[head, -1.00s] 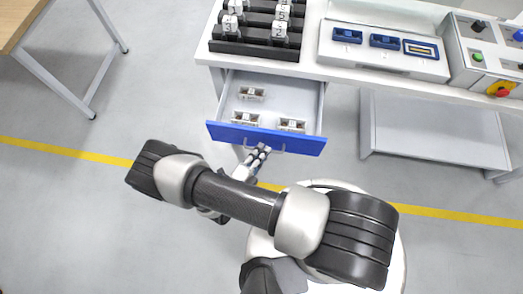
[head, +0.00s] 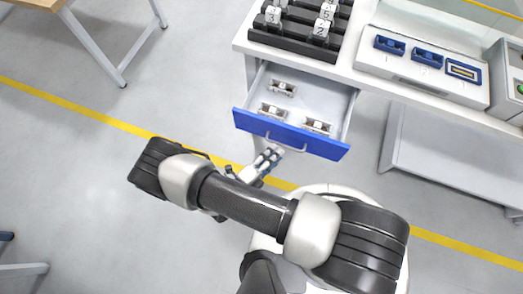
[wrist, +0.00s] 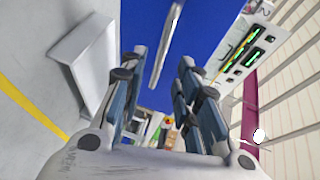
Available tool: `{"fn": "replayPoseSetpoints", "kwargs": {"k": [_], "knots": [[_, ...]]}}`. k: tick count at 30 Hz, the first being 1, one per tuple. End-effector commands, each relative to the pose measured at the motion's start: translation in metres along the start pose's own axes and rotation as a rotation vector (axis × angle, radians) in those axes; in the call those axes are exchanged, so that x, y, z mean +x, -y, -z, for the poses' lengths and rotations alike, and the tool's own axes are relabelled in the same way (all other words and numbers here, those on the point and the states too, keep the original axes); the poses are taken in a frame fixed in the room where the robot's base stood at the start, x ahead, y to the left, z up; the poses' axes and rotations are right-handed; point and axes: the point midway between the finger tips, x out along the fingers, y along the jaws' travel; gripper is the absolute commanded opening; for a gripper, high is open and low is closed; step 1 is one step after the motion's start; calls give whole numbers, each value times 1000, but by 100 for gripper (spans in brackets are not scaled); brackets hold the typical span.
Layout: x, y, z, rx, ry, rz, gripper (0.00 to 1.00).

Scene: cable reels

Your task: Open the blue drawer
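The blue drawer (head: 290,135) stands pulled out from under the white workbench, its grey inside showing. Its blue front fills the upper middle of the wrist view (wrist: 205,30). The pale bar handle (head: 287,144) is on that front; in the wrist view the handle (wrist: 167,48) runs lengthwise between and beyond my fingertips. My gripper (head: 274,153) is close in front of the handle. In the wrist view my gripper (wrist: 162,58) has its fingers apart with nothing clamped between them. Whether a finger touches the handle I cannot tell.
Small clear parts (head: 272,110) lie in the drawer. The workbench (head: 380,82) carries a black rack (head: 295,48) with numbered pieces and a panel with blue sockets (head: 425,62). A lower grey shelf (head: 440,150) is at right. A wooden-topped table stands upper left.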

Motion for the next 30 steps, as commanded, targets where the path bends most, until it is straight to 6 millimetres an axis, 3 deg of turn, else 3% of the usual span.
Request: {"fn": "replayPoseSetpoints", "kwargs": {"k": [6,12,30], "knots": [[-47,0,-1,1,5,-1,30],[-69,0,-1,1,2,-1,30],[-73,0,0,0,-1,0,30]]}}
